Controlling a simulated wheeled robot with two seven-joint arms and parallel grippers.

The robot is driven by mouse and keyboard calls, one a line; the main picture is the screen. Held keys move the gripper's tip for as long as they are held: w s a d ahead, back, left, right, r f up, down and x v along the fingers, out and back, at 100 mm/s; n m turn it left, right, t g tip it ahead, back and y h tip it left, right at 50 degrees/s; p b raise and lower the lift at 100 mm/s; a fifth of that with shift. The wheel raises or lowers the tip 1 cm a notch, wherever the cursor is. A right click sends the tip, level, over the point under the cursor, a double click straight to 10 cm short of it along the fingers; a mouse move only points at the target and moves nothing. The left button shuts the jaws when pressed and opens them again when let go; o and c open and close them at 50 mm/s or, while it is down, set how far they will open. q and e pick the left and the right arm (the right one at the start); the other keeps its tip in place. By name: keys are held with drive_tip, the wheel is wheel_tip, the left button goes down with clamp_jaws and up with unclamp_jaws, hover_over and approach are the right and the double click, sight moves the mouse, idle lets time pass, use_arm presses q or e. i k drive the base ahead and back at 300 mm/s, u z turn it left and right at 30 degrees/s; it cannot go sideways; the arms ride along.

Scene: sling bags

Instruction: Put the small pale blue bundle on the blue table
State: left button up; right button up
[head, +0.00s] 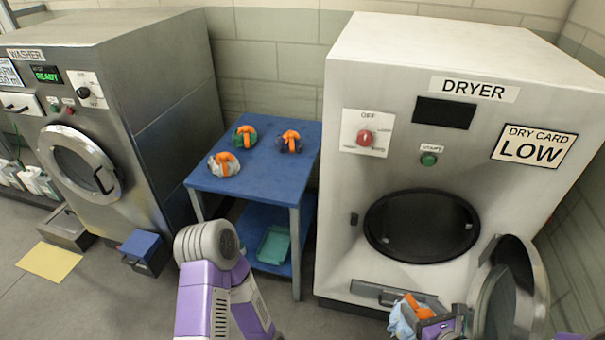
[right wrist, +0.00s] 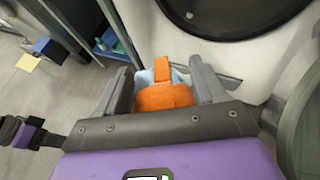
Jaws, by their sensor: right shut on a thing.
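A pale blue bundle (head: 401,325) with an orange band is in my right gripper (head: 422,316), low in front of the dryer. In the right wrist view the bundle's orange band (right wrist: 165,96) sits between the two grey fingers of the gripper (right wrist: 166,84), with pale blue cloth behind it. The blue table (head: 262,180) stands between the washer and the dryer, apart from the right gripper. What looks like my left gripper (right wrist: 28,132) shows small at the left of the right wrist view; its jaw state is unclear.
On the table lie a pale grey-blue bundle (head: 223,168), a green one (head: 240,139) and a dark purple one (head: 291,146), each orange-banded. The table's front right is clear. The dryer door (head: 530,290) hangs open beside the right gripper. A teal tray (head: 273,246) is on the lower shelf.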

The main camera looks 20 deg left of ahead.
sight(274, 179)
drive_tip(key=z, duration=0.15)
drive_tip(key=k, duration=0.1)
drive_tip(key=u, duration=2.75)
drive_tip(key=i, duration=2.05)
drive_tip(key=z, duration=2.9)
drive_tip(key=i, duration=0.05)
drive_tip(key=z, duration=0.25)
